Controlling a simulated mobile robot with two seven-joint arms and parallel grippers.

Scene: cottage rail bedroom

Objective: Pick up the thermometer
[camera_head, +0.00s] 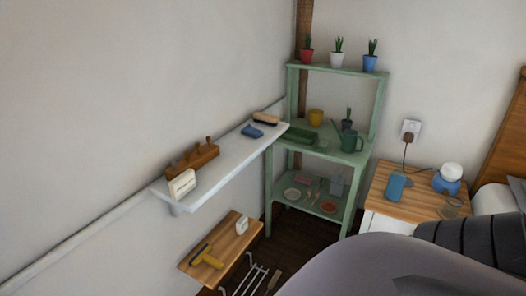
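No object shows clearly enough to be named the thermometer for certain. A small white upright block with faint line markings (182,184) stands at the near end of the white wall shelf (226,165). A smaller white object (242,225) stands on the low wooden shelf (228,252); I cannot tell what either one is. Neither of my grippers is in view.
A brown wooden rack (194,159), a blue item (252,131) and a brush (265,118) lie on the white shelf. A yellow-handled tool (207,257) lies below. A green shelf unit (336,69) and a wooden-topped nightstand (425,205) stand beyond.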

